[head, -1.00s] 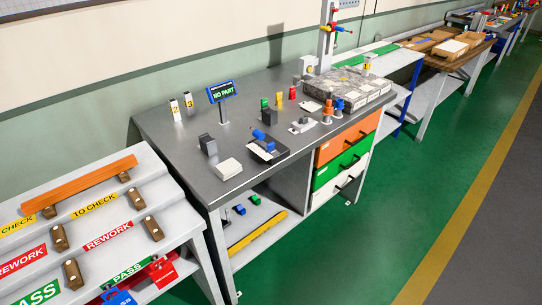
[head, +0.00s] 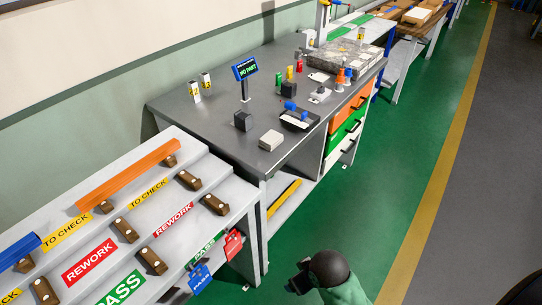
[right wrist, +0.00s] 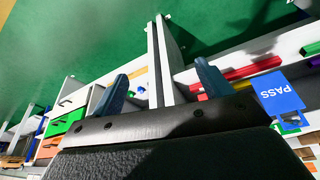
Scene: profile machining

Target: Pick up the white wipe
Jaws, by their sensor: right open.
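A small white block-like pad (head: 271,140), which looks like the white wipe, lies flat near the front left edge of the grey workbench (head: 215,125) in the head view. Nothing touches it. My right gripper (right wrist: 160,78) shows in the right wrist view with its two blue fingertips wide apart and nothing between them. It is above the green floor, by white bench legs, away from the wipe. The wipe cannot be made out in that view. My left gripper is not identifiable in any frame.
A dark box (head: 243,121), a black tray (head: 300,124) and a NO PART display (head: 245,68) stand near the wipe. A stepped rack (head: 215,165) with orange and blue profiles stands at the left. Green floor (head: 385,175) in front is clear.

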